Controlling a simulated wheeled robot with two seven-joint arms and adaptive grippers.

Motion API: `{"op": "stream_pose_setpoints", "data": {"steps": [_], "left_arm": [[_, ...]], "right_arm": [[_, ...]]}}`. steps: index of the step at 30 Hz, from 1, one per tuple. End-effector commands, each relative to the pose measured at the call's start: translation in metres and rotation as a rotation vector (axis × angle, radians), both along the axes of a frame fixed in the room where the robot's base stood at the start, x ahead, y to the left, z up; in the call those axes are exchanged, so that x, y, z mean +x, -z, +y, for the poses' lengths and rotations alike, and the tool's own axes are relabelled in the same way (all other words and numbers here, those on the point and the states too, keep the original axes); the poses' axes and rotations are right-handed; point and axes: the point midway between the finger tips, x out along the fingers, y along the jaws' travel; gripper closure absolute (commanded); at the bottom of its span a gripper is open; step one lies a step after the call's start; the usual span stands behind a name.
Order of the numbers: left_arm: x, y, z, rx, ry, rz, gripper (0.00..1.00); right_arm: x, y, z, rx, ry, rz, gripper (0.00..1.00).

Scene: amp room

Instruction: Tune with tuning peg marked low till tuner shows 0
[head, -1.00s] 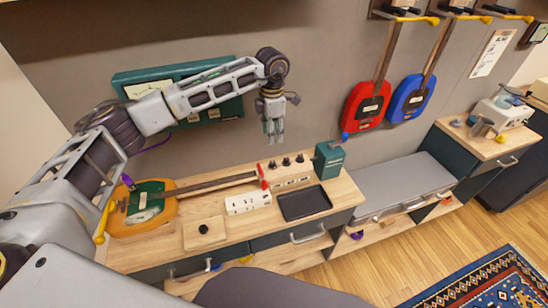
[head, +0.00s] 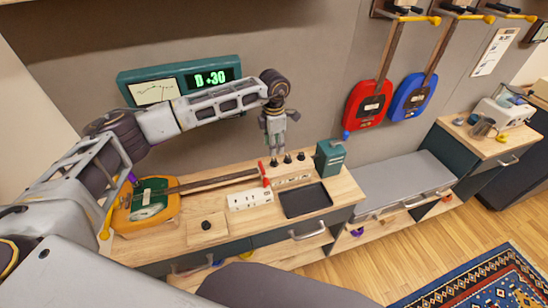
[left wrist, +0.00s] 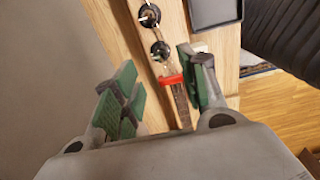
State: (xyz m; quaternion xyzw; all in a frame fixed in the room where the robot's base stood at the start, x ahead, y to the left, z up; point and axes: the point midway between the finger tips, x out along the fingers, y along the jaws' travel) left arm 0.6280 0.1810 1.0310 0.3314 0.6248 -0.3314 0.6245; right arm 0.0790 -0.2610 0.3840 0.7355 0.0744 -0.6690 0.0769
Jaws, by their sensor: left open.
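A teal tuner (head: 180,80) on the wall has a white needle dial and a green display (head: 211,77) reading "D +30". An orange stringed instrument (head: 150,205) lies on the bench, its neck pointing right to a red end piece (head: 264,172). Black tuning pegs (head: 301,156) stand in a row beyond that end; the mark "low" is not readable. My left gripper (head: 277,150) is open, fingers pointing down above the pegs. In the left wrist view, the red piece (left wrist: 170,80) and a peg (left wrist: 160,50) lie between its green-padded fingers (left wrist: 162,88). My right gripper is not in view.
On the bench (head: 225,233) are a white socket block (head: 250,199), a wooden block with a black button (head: 206,227), a black tray (head: 305,200) and a teal box (head: 329,157). Red (head: 368,103) and blue (head: 410,97) instruments hang on the wall to the right.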

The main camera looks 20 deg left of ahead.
Motion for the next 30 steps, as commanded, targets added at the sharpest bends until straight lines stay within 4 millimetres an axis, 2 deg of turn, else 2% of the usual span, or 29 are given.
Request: {"op": "stream_pose_setpoints", "data": {"steps": [15,21,30], "left_arm": [[-0.001,0.064,-0.001,0.000,0.000,0.002,0.58],[0.000,0.075,0.000,-0.001,0.000,0.001,0.58],[0.000,0.076,0.000,-0.001,0.000,0.001,0.58]], "right_arm": [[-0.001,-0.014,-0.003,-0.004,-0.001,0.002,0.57],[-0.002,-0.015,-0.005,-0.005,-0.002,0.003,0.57],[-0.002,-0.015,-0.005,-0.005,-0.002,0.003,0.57]]}}
